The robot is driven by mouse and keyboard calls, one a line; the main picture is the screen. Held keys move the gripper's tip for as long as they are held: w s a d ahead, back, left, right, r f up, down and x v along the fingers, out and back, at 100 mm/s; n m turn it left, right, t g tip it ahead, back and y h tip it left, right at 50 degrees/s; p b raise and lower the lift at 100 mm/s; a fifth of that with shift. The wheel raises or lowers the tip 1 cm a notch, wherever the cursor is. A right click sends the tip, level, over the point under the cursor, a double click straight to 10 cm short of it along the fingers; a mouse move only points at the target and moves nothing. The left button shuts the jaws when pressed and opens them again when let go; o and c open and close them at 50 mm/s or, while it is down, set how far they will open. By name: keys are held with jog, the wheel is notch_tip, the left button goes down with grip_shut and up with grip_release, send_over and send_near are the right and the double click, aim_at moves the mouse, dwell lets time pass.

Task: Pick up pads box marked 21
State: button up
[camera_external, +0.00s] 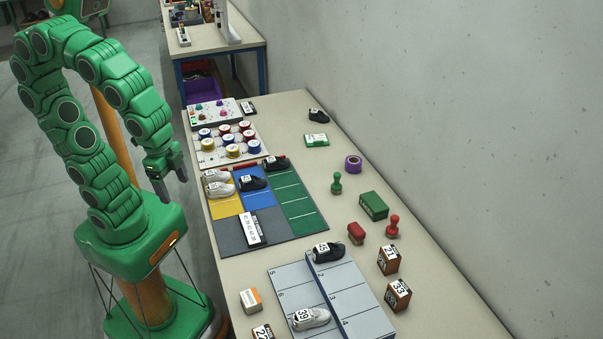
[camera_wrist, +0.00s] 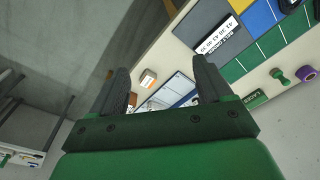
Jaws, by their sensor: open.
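The box marked 21 (camera_external: 389,260) is a small brown box with a white label on top. It stands on the table at the right, beside the grey numbered rack, in the external view. I cannot make it out in the wrist view. My gripper (camera_external: 171,186) is open and empty, hanging off the table's left side, far from that box. Its two fingers also show in the wrist view (camera_wrist: 160,68).
A similar brown box marked 33 (camera_external: 398,295) stands just in front of box 21. The grey rack (camera_external: 345,287) holds shoes. An orange-white box (camera_external: 251,300) stands left of the rack.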

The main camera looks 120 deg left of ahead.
jog(key=w+a+r+n+t+y, duration=0.1)
jog(key=w+a+r+t, duration=0.3)
jog(key=w+r, duration=0.7)
jog(key=w+a+r+n+t, duration=0.25)
jog(key=w+r, duration=0.45)
jog(key=w, duration=0.7)
jog(key=w+a+f+m+g+h, duration=0.3)
jog(key=w+f+m+h, duration=0.6)
jog(key=w+f, duration=1.05)
jog(key=m+t+h, duration=0.3)
jog(key=m+t, duration=0.2)
send_near(388, 246)
jog(key=shift+g, duration=0.25)
jog(key=x, duration=0.7)
jog(key=shift+w+f, duration=0.2)
jog(key=shift+f+x, duration=0.2)
jog(key=shift+x, duration=2.6)
jog(key=shift+s+a, duration=0.1)
jog(key=c, duration=1.1)
